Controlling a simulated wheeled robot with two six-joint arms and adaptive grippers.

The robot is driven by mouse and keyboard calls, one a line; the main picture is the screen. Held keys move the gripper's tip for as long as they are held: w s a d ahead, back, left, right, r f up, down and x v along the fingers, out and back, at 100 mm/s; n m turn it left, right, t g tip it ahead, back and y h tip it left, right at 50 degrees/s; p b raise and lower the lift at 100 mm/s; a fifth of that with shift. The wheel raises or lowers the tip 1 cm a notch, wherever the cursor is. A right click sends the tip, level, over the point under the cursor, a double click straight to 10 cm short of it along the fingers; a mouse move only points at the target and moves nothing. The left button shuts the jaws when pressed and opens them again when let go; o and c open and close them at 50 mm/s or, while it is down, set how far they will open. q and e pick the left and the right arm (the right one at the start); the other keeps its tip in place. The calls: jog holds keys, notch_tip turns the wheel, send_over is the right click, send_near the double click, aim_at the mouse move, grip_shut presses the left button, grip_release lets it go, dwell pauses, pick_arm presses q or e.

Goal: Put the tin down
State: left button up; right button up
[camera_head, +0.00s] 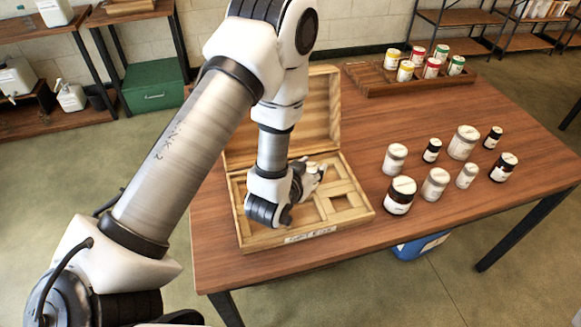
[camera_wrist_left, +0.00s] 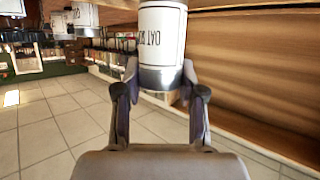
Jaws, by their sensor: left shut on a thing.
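My left gripper (camera_head: 308,182) is shut on a white tin with a metal band (camera_wrist_left: 162,35); in the left wrist view the tin sits between the two fingers (camera_wrist_left: 160,75). Its label reads "OAT", partly cut off. In the head view the gripper is low over the open wooden box (camera_head: 310,236), and the held tin is mostly hidden by the hand. I cannot tell whether the tin touches the box. The box has several compartments, and its lid (camera_head: 325,105) stands up at the back. My right gripper is not in view.
Several white tins (camera_head: 435,184) and dark jars (camera_head: 400,195) stand on the table right of the box. A wooden tray (camera_head: 380,86) of coloured tins is at the back. A blue bin (camera_head: 418,246) is under the table.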

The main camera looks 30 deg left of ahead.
pick_arm(q)
jog(key=a+f, duration=0.1)
jog(key=a, duration=0.1)
jog(key=a+f+p, duration=0.1)
jog(key=a, duration=0.1)
jog(key=a+f+p, duration=0.1)
jog(key=a+f, duration=0.1)
jog(key=shift+w+a+f, duration=0.1)
jog(key=shift+w, duration=0.2)
jog(key=shift+w+f, duration=0.1)
jog(key=shift+f, duration=0.15)
jog(key=o, duration=1.1)
